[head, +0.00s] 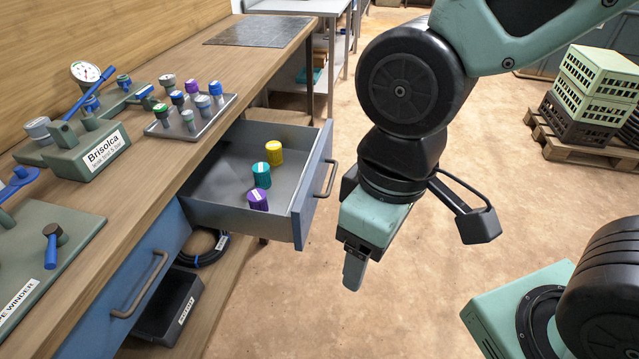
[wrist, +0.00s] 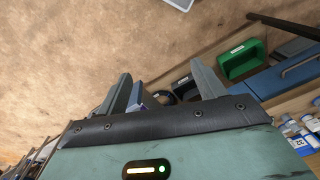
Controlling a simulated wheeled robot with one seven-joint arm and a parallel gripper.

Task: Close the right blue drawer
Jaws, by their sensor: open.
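The right blue drawer (head: 304,200) is pulled out from under the wooden workbench in the head view. Its dark bar handle (head: 328,180) is on the front face. Yellow, teal and purple caps stand in its grey interior. My gripper (head: 353,273) is to the right of the drawer front, over the open floor, and seems apart from it. In the wrist view my gripper (wrist: 162,86) has its two fingers spread with nothing clearly held; a small blue edge shows between them, and I cannot tell what it belongs to.
The left blue drawer (head: 135,290) looks shut, with its own handle. Below are a black bin (head: 172,305) and a coiled hose. A tray of coloured caps (head: 190,115) and green fixtures stand on the bench. Crates on a pallet (head: 580,140) stand far right. The floor between is clear.

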